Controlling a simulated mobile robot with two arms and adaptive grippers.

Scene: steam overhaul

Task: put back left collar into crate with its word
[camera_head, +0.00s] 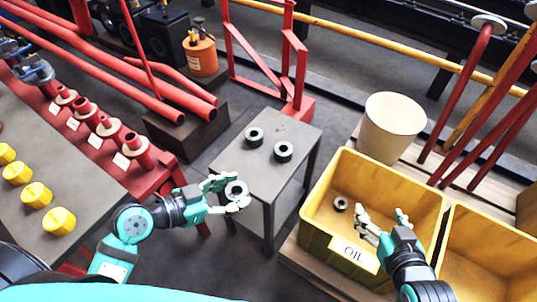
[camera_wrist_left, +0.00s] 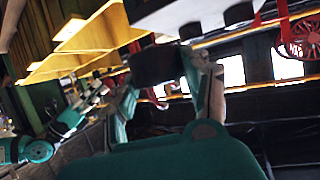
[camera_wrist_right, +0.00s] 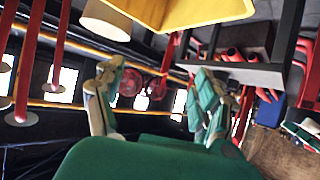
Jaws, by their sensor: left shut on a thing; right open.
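My left gripper (camera_head: 236,191) is shut on a dark ring-shaped collar (camera_head: 237,187), held by the near left corner of the small grey table (camera_head: 293,138). The held collar is a dark shape between the fingers in the left wrist view (camera_wrist_left: 152,66). Two more dark collars with pale centres, one at the left (camera_head: 254,136) and one at the right (camera_head: 283,152), lie on that table. Another collar (camera_head: 340,204) lies inside the yellow crate labelled OIL (camera_head: 320,232). My right gripper (camera_head: 382,214) is open and empty over this crate's near right part.
A second yellow crate (camera_head: 490,275) stands to the right; no word on it is visible. A cream bucket (camera_head: 393,127) stands behind the OIL crate. Red pipe stubs and yellow caps (camera_head: 36,195) fill the bench at left. Red frames (camera_head: 268,75) rise behind the grey table.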

